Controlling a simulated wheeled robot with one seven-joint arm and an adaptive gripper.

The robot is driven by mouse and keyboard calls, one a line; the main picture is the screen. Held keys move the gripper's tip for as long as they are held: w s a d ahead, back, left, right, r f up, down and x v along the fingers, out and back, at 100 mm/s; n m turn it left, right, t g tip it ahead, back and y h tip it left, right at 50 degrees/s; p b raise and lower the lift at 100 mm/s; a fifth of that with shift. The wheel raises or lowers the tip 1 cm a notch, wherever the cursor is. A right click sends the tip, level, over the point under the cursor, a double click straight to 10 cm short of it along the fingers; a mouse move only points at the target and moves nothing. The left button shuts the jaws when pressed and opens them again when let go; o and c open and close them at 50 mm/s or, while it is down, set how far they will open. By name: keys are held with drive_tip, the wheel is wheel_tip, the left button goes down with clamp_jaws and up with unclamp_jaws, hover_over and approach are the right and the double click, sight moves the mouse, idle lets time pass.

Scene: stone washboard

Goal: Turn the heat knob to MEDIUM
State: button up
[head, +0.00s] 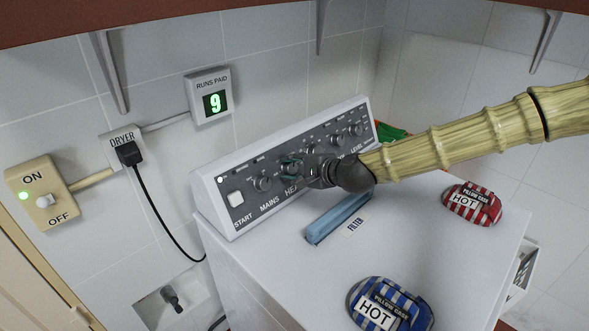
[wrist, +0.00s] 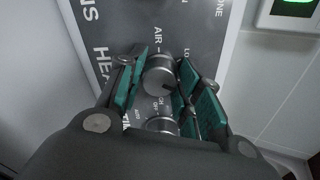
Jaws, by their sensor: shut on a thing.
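The heat knob (wrist: 158,78) is a round metallic knob on the dryer's dark control panel (wrist: 110,18). In the wrist view it sits between the two teal-padded fingers of my gripper (wrist: 158,84), which is shut on it. Labels AIR and LO show around the knob, others are partly covered by the fingers. A dark mark on the knob's face points to the lower right of the wrist view; I cannot tell which setting it matches. In the head view my gripper (head: 293,168) reaches the panel above the HEAT label and hides most of the knob.
Other knobs (head: 262,184) line the panel on both sides of my gripper. A blue filter handle (head: 338,218), a blue striped HOT pack (head: 390,303) and a red striped one (head: 472,204) are on the white dryer top. A runs display (head: 214,103) reads 9.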

drive_tip(key=o, duration=1)
drive_tip(key=v, duration=1.2)
drive_tip(key=shift+d, duration=0.1)
